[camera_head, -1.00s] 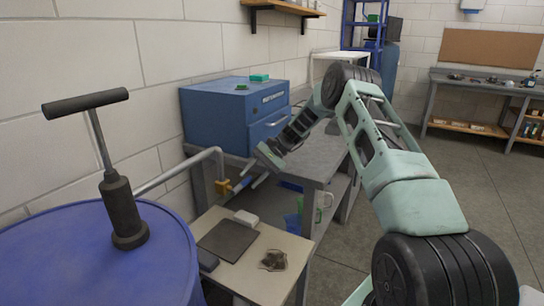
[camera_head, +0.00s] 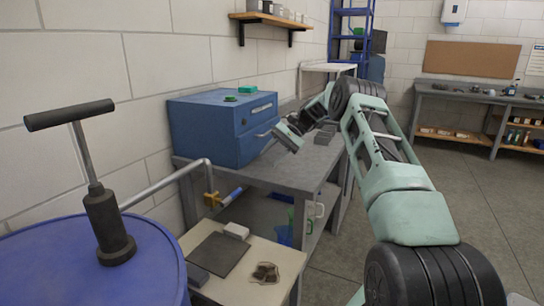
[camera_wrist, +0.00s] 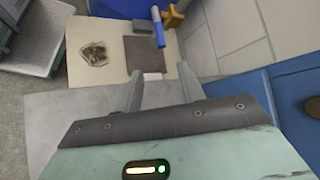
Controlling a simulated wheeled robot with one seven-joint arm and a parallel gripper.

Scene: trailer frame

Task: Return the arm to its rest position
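My gripper (camera_wrist: 160,82) is open and empty; its two fingers stand apart in the wrist view. In the head view my gripper (camera_head: 284,140) is above the grey workbench, in front of the blue drawer cabinet (camera_head: 205,135). My arm reaches from the lower right, bends at a high elbow and comes down to the left. The pipe's blue handle (camera_head: 232,196) and yellow fitting (camera_head: 212,200) are below and left of my gripper, apart from it. The blue handle also shows in the wrist view (camera_wrist: 158,30), beyond the fingertips.
A blue drum (camera_head: 95,270) with a T-handled pump (camera_head: 107,215) stands at the left. A small table (camera_head: 285,250) carries a dark plate (camera_head: 218,255), a white block (camera_head: 236,230) and a brown item (camera_head: 265,272). The grey workbench (camera_head: 285,175) is close under my gripper. Floor is open at right.

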